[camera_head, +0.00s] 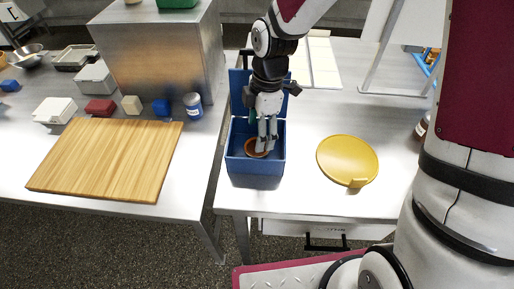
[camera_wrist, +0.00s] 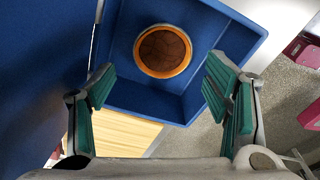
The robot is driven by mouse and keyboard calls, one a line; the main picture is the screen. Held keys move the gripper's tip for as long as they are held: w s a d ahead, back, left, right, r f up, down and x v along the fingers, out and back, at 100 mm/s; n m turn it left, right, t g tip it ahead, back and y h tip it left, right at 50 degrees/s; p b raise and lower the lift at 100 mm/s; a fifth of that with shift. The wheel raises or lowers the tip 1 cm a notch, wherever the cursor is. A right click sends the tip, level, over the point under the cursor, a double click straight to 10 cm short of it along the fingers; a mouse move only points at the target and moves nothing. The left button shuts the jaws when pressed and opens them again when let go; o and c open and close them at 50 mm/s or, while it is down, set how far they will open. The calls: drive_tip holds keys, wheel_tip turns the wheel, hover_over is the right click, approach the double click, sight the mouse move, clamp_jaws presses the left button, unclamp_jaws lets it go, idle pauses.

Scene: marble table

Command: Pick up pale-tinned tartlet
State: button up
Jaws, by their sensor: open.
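A round tartlet with a brown top and an orange-tan rim lies in the blue box; it shows in the head view (camera_head: 250,153) and the wrist view (camera_wrist: 163,51). The blue box (camera_head: 256,168) stands open near the table's front edge, its lid raised at the back. My gripper (camera_head: 267,148) points down into the box, its fingers partly covering the tartlet in the head view. In the wrist view my gripper (camera_wrist: 158,88) is open and empty, with green-padded fingers wide apart. The tartlet lies beyond the fingertips there, between their lines, and I see no contact.
The blue box walls (camera_wrist: 240,35) stand close around the fingers. A yellow round board (camera_head: 347,158) lies to the right. A wooden board (camera_head: 108,158) and several small containers are on the left table, across a gap. The metal between box and yellow board is clear.

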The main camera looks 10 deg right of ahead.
sight(250, 146)
drive_tip(key=f, duration=0.5)
drive_tip(key=shift+s+a, duration=0.15)
drive_tip(key=shift+s, duration=0.05)
drive_tip(key=shift+c, duration=0.6)
drive_tip(key=c, duration=0.9)
drive_tip(key=shift+o, duration=0.2)
drive_tip(key=shift+r, duration=0.1)
